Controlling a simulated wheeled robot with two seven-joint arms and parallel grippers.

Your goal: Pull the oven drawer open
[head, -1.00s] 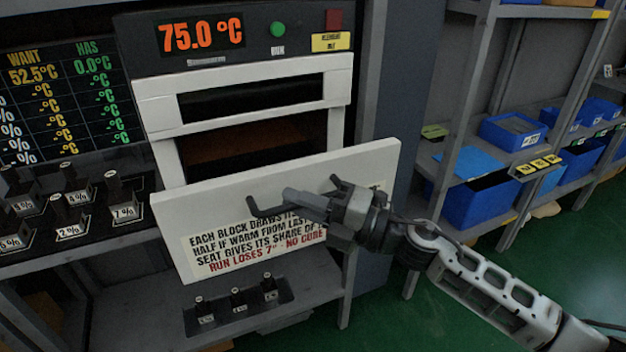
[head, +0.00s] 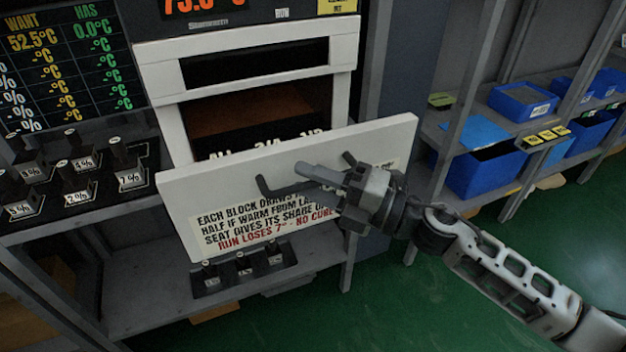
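The oven (head: 150,60) stands at upper left with a white frame and dark openings. Its white drawer front (head: 185,200) carries printed text and stands out from the frame, tilted in the picture. Behind its top edge a dark interior and part of some white lettering show. A dark bar handle (head: 279,191) is fixed to the front. My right gripper (head: 318,179) comes in from the right with its grey fingers at the handle bar and appears shut on it. The lower finger is mostly hidden. My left gripper is not in view.
Several labelled valve blocks (head: 78,180) stand on a shelf at left, under a want/has board (head: 65,65). A small rack (head: 243,270) sits on the lower shelf below the drawer. Blue bins (head: 485,172) fill shelves at right. Green floor (head: 420,310) is open in front.

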